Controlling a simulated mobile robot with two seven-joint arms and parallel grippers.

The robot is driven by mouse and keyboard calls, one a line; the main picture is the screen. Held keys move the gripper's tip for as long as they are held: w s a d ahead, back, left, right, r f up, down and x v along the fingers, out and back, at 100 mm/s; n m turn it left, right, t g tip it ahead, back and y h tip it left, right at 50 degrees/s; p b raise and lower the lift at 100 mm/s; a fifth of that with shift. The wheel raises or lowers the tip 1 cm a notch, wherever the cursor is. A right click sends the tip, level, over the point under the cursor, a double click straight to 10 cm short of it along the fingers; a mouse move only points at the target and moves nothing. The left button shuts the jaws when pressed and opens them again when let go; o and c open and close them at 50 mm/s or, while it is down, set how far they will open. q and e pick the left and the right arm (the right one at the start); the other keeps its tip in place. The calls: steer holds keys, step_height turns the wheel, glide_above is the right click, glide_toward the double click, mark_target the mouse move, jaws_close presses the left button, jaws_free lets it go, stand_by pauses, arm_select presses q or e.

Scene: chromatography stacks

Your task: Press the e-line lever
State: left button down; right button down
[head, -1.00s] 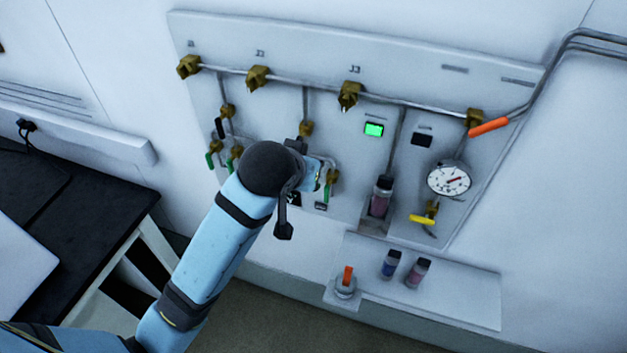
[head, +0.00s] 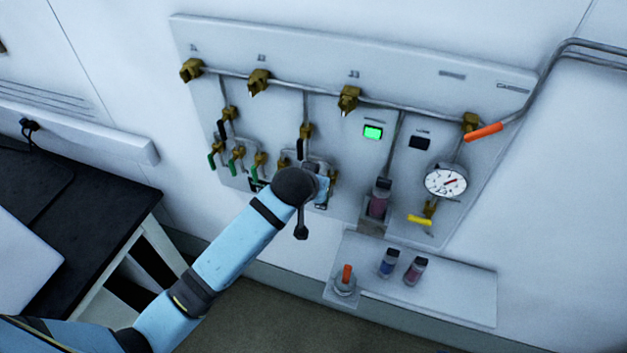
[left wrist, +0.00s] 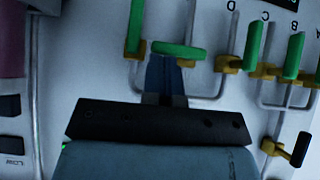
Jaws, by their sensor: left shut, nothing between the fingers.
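My left gripper (left wrist: 164,62) is shut and empty, its fingertips right at a green lever (left wrist: 178,48) that lies across the left wrist view. They overlap its lower edge; I cannot tell if they touch. This lever's letter is not visible, but it sits just left of the valve marked D, so it appears to be the e-line lever. In the head view my arm hides the fingers and this lever. A green lever (left wrist: 137,25) to its left and the D lever (left wrist: 254,45) to its right stand upright in the wrist view. My right gripper is not in view.
The wall panel (head: 300,40) carries brass valves, pipes, a green-lit display (head: 373,132) and a dial gauge (head: 446,182). A black-topped bench (head: 110,200) stands at left.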

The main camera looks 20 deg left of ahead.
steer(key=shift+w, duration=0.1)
arm_select(q)
steer(key=shift+d+f+m+y, duration=0.3)
steer(key=shift+d+f+y, duration=0.1)
steer(key=shift+f+y, duration=0.25)
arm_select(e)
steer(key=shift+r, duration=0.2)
arm_select(q)
steer(key=shift+r, duration=0.15)
